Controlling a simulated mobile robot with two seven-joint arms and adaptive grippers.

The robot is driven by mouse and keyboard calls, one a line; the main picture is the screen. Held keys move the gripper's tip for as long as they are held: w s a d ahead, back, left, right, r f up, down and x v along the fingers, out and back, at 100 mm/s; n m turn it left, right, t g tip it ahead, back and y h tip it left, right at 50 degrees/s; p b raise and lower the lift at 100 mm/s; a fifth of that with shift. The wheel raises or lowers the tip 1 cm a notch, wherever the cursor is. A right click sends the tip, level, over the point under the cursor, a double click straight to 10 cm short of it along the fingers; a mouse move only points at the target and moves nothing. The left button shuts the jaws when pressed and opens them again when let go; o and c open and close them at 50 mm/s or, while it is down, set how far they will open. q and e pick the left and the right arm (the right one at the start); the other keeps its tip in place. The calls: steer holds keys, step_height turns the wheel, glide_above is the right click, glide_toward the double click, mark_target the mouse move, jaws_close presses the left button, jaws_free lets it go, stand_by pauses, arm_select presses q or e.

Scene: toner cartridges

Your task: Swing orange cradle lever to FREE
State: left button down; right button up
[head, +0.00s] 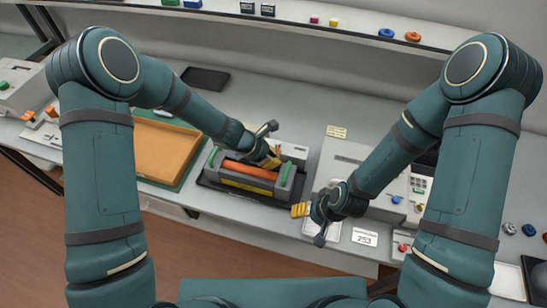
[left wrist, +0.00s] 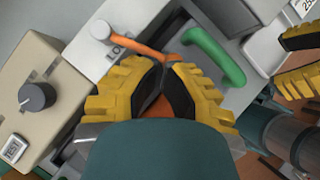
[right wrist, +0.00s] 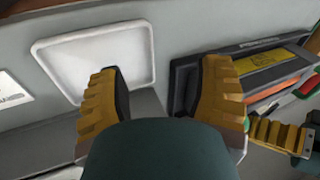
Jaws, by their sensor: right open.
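The orange cradle lever (left wrist: 135,46) runs in the left wrist view from a pale round pivot to my left fingertips. A label beside it is partly covered, so its wording cannot be read in full. My left gripper (left wrist: 167,66) has its fingertips close together at the lever's far end; whether they clamp it cannot be told. In the head view my left gripper (head: 272,160) is over the back right of the dark cradle (head: 237,187), which holds an orange cartridge (head: 250,171). My right gripper (right wrist: 160,80) is open and empty, right of the cradle and near a white tray.
A green handle (left wrist: 215,52) stands close to the left fingertips. A beige box with a dark knob (left wrist: 37,96) lies left in that view. The white tray (right wrist: 95,60) is by my right gripper. A brown tray (head: 165,150) stands left of the cradle.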

arm_select(q)
steer(key=p+v, duration=0.3)
steer(key=v, duration=0.1)
steer(key=shift+d+r, duration=0.1)
steer(key=shift+r, duration=0.05)
arm_select(e)
steer(key=r, duration=0.3)
steer(key=shift+s+d+r, duration=0.15)
steer(key=shift+s+r, duration=0.2)
arm_select(q)
steer(key=p+v, duration=0.1)
steer(key=v, duration=0.8)
steer(key=shift+s+a+r, duration=0.2)
steer(key=shift+s+a, duration=0.15)
steer(key=shift+a, duration=0.05)
arm_select(e)
steer(key=shift+r, duration=0.55)
arm_select(q)
steer(key=shift+a, duration=0.1)
